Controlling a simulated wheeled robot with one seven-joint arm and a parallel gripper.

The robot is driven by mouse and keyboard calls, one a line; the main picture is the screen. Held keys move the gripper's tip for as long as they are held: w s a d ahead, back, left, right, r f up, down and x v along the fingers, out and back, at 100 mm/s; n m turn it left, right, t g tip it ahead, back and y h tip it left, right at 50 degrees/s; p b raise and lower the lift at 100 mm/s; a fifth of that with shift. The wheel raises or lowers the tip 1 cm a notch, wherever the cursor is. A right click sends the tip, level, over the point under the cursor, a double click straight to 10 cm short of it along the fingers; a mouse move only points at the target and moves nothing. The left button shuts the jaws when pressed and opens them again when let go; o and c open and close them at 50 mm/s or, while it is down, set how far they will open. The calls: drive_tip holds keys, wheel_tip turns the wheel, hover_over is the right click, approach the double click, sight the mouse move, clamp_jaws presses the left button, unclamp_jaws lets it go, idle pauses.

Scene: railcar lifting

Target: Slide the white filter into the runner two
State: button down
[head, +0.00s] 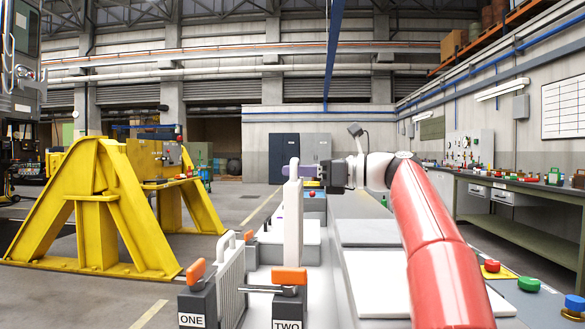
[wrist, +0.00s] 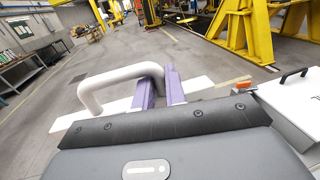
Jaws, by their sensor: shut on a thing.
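The white filter (head: 293,222) is a thin upright panel, seen nearly edge-on in the head view. My gripper (head: 299,172), with purple fingers, is shut on its handle at the top. In the wrist view my gripper (wrist: 158,88) has its fingers on either side of the white loop handle (wrist: 98,84), and part of the white panel (wrist: 197,88) shows beyond. The post labelled TWO (head: 287,310) stands nearest below the filter, with an orange latch (head: 289,276) on top. The filter's lower edge is close behind this latch; I cannot tell whether it is inside the runner.
A grey pleated filter (head: 232,285) stands behind the post labelled ONE (head: 197,306), which has a tilted orange latch (head: 196,272). A white flat panel (head: 375,280) lies to the right. Red, green and blue buttons (head: 528,285) are at the far right. Yellow stands (head: 100,215) are at left.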

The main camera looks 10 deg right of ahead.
drive_tip(key=shift+f, duration=0.1)
idle(0.3)
drive_tip(key=shift+f+b, duration=0.45)
drive_tip(key=shift+f, duration=2.3)
drive_tip(key=shift+s+d+p, duration=0.1)
drive_tip(key=shift+s+p, duration=0.05)
drive_tip(key=shift+p, duration=0.35)
drive_tip(key=shift+f+b, duration=1.95)
drive_tip(key=shift+f, duration=1.25)
drive_tip(key=shift+f, duration=0.2)
drive_tip(key=shift+r+p, duration=1.55)
drive_tip(key=shift+p, duration=0.05)
drive_tip(key=shift+r+p, duration=0.3)
drive_tip(key=shift+r, duration=1.05)
